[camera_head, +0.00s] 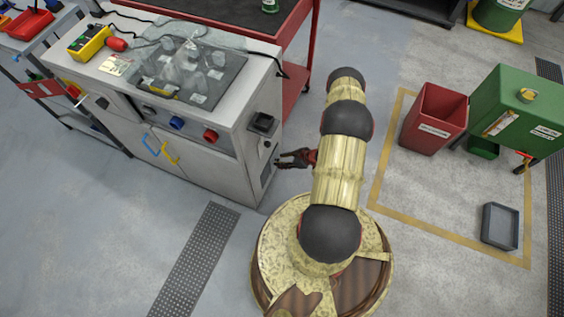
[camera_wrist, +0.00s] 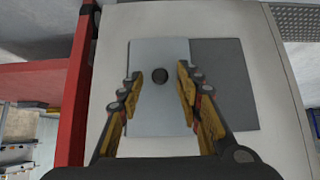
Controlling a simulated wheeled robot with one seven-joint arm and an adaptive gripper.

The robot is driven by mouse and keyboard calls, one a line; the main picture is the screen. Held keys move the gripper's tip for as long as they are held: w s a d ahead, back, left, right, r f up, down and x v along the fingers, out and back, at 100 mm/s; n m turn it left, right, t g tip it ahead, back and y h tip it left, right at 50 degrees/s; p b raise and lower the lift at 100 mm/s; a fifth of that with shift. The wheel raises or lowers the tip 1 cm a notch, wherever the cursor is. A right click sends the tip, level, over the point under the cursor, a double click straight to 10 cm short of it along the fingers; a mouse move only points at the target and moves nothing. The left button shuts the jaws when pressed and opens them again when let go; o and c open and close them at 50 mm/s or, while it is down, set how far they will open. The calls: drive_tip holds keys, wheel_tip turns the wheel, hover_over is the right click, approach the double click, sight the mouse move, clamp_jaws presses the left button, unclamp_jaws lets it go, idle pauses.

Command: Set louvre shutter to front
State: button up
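The louvre shutter shows in the wrist view as a pale grey sliding plate (camera_wrist: 160,112) with a round dark knob (camera_wrist: 159,76). A darker grey panel (camera_wrist: 225,85) lies uncovered to its right. In the head view, the panel area (camera_head: 266,172) is on the right side of the grey cabinet, seen at a steep angle. My gripper (camera_head: 280,159) is close to that side. In the wrist view my gripper (camera_wrist: 158,88) is open, its two fingers on either side of the knob with gaps to it. Whether the fingertips reach the knob's depth I cannot tell.
The grey cabinet (camera_head: 190,175) stands left of my arm, with a dark box (camera_head: 263,124) above the panel. A red-framed table (camera_head: 300,50) stands behind. A red bin (camera_head: 433,118) and green machine (camera_head: 515,110) are at right. Floor at the front is mostly clear.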

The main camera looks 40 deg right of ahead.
drive_tip(key=shift+w+a+f, duration=0.1)
drive_tip(key=shift+w+f, duration=0.1)
drive_tip(key=shift+c, duration=0.4)
drive_tip(key=c, duration=0.8)
clamp_jaws()
